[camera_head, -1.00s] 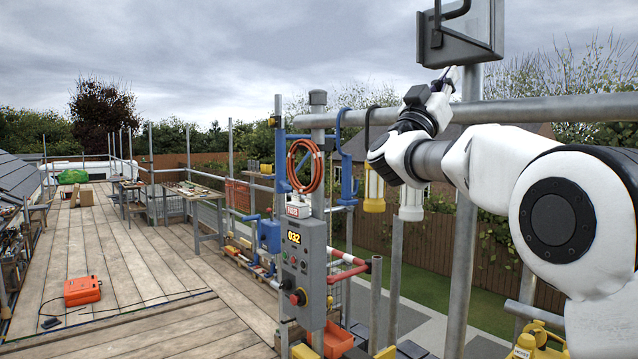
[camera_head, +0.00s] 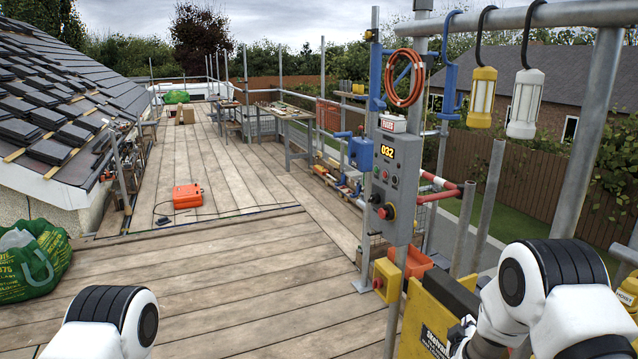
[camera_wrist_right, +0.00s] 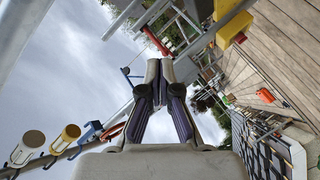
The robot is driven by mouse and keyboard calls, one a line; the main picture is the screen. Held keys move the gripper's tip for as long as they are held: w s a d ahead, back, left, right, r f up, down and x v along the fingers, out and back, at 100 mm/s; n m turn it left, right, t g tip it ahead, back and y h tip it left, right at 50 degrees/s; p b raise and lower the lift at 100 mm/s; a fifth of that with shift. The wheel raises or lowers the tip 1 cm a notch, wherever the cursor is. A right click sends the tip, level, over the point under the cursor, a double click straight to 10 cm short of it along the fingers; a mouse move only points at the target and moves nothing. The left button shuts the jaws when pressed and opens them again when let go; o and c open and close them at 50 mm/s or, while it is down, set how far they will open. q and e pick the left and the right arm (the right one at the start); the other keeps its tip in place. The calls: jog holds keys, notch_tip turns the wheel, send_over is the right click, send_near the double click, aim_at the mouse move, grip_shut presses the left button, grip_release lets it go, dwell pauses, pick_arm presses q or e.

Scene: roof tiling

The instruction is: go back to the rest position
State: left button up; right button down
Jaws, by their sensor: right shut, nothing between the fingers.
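My right gripper (camera_wrist_right: 160,70) shows in the right wrist view with its fingertips together and nothing between them. In the head view the white and black right arm is folded low at the right edge, and its gripper end is mostly hidden or out of frame. My left arm shows only as a white and black joint at the bottom left of the head view. My left gripper is out of view.
A grey control box (camera_head: 395,188) on a scaffold post stands left of my right arm. A yellow box (camera_head: 435,318) is close beside that arm. Two lamps, yellow (camera_head: 482,95) and white (camera_head: 525,103), hang from a rail. An orange case (camera_head: 187,196) lies on open planks.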

jog(key=s+a+f+g+y, duration=0.2)
jog(key=s+a+f+g, duration=0.15)
jog(key=s+f, duration=0.75)
jog(key=s+a+f+g+y, duration=0.2)
jog(key=s+f+g, duration=0.2)
jog(key=s+f, duration=0.75)
jog(key=s+a+r+m+g+y, duration=0.1)
jog(key=s+a+m+g, duration=0.1)
jog(key=s, duration=0.9)
jog(key=s+a+m+g+y, duration=0.2)
jog(key=s+m+g, duration=0.1)
jog(key=s, duration=0.8)
jog(key=shift+a+r+g+b, duration=0.25)
jog(key=shift+r+g+b, duration=0.1)
jog(key=shift+g, duration=0.3)
